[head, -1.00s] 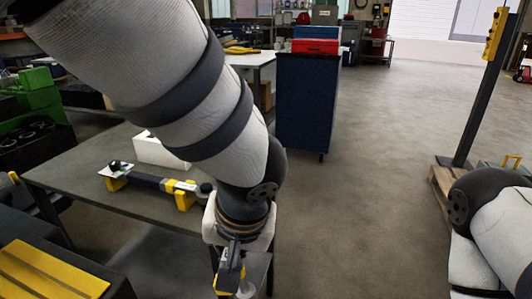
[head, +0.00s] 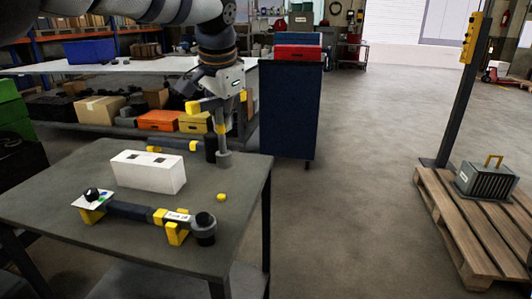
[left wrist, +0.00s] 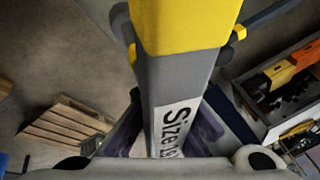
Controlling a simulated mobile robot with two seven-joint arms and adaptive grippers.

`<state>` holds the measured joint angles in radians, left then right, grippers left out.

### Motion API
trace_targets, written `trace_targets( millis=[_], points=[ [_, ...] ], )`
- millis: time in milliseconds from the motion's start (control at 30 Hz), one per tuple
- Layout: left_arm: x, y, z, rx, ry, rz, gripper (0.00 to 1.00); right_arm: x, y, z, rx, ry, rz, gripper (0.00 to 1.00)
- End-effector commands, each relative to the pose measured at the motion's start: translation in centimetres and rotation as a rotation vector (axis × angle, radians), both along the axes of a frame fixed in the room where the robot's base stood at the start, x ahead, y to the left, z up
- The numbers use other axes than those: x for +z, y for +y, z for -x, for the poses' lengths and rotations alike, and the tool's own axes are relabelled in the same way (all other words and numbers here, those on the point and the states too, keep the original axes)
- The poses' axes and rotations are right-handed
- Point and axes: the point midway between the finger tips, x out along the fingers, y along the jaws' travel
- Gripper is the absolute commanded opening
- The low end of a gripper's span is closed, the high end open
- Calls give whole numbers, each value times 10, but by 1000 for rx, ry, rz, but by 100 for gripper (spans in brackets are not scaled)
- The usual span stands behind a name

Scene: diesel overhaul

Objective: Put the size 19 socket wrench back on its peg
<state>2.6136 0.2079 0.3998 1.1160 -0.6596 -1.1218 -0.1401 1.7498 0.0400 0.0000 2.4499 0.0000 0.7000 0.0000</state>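My left gripper (head: 220,99) is shut on a grey wrench with yellow parts (head: 223,157), held upright over the back right of the grey table. Its lower end hangs near the table top; I cannot tell if it touches. In the left wrist view the wrench (left wrist: 178,75) fills the middle, with a label reading "Size 1" and a partly hidden digit. A small yellow stub (head: 221,197) is on the table in front of the held wrench. I cannot tell whether it is the peg. My right gripper is not in view.
On the table (head: 120,245) another labelled wrench (head: 135,209) lies on yellow cradles, its dark socket end to the right. Behind it is a white block (head: 148,172), then another dark bar with yellow parts (head: 150,142).

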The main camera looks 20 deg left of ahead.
Motion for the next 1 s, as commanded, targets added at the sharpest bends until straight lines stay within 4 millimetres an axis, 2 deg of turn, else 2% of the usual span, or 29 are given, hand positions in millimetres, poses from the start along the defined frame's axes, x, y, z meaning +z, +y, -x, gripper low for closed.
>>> trace_targets(
  millis=[67, 167, 533, 733, 1000],
  points=[
    [4, 11, -2, -9, -1, -1, 0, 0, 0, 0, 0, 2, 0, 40],
    [0, 16, -3, -17, 0, -4, 0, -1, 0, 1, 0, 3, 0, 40],
    [-58, 15, -3, -18, 3, -4, 0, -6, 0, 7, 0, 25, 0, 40],
    [-68, 15, -3, -18, -6, -4, 0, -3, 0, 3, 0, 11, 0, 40],
    [-70, 14, -3, -17, -3, -4, 0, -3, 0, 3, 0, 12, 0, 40]
  ],
)
